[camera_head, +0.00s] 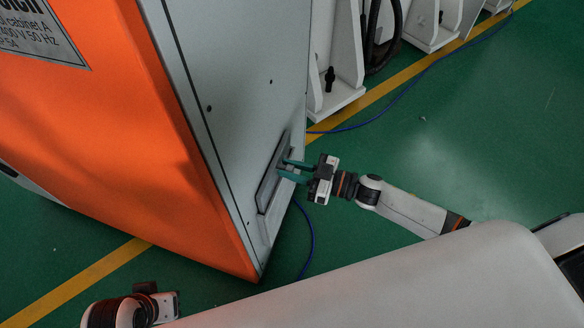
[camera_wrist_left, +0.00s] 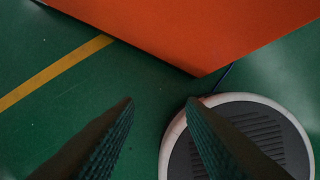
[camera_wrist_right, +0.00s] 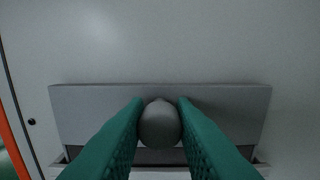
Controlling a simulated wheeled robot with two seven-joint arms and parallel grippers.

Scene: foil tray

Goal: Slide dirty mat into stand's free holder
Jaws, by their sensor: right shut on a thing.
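My right gripper (camera_head: 286,172) is at the grey side of an orange and grey cabinet. In the right wrist view its green fingers (camera_wrist_right: 160,110) are shut on a round grey knob (camera_wrist_right: 160,124). Behind the knob is a flat grey rectangular panel (camera_wrist_right: 85,112), with a darker gap below it. In the head view a dark rectangular recess (camera_head: 267,190) surrounds this spot. I cannot make out a dirty mat, and I cannot tell whether the panel belongs to it. My left gripper (camera_head: 165,303) is low at the left; in its wrist view the fingers (camera_wrist_left: 160,105) are apart and empty.
The cabinet (camera_head: 110,130) fills the upper left, its lower corner near my body. White machine frames (camera_head: 335,85) stand at the top. A blue cable (camera_head: 311,240) runs along the green floor by yellow lines (camera_head: 85,280). The floor (camera_head: 480,130) at right is clear.

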